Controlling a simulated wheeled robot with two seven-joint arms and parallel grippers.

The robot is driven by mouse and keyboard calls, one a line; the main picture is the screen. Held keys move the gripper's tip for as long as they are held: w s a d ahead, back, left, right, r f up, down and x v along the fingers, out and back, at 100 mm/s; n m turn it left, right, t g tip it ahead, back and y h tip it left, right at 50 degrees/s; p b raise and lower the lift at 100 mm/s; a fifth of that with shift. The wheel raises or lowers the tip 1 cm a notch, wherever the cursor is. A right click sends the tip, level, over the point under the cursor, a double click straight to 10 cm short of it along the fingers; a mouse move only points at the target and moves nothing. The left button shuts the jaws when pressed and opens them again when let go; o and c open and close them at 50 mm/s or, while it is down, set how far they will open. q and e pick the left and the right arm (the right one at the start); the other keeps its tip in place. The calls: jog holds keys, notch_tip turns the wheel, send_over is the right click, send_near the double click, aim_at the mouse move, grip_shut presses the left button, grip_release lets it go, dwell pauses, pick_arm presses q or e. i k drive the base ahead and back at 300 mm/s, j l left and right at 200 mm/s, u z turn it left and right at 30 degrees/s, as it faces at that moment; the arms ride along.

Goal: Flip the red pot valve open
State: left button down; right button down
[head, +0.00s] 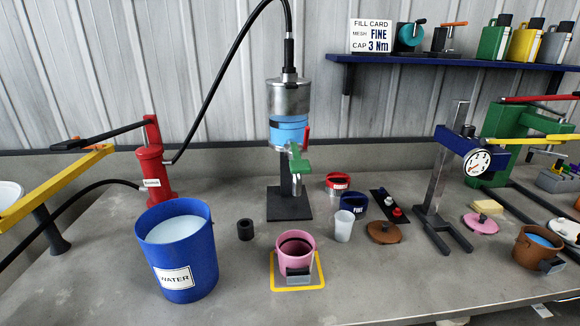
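The disperser column (289,98) stands at the back middle of the bench on a dark post and base plate (290,203). A metal and blue pot section sits high on it, with a blue band (288,133). A small red lever (307,132) stands roughly upright at the right side of this section; it looks like the red pot valve. A green spout-like part (300,166) sits below it. I cannot tell the valve's inner state. Neither gripper can be made out in the head view, and nothing touches the red lever.
A pink pot (296,246) stands in front on a yellow-edged square (273,283). A blue water bucket (180,252) and red pump (154,172) are at left. A white cup (344,226), brown lid (384,232) and gauge stand (440,180) are at right. A black hose arches over the column.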

aim_at(304, 147)
jog(key=i+l+u, duration=0.15)
jog(key=l+u, duration=0.15)
jog(key=l, duration=0.4)
jog(key=i+l+u, duration=0.1)
jog(key=l+u, duration=0.2)
jog(key=l, duration=0.35)
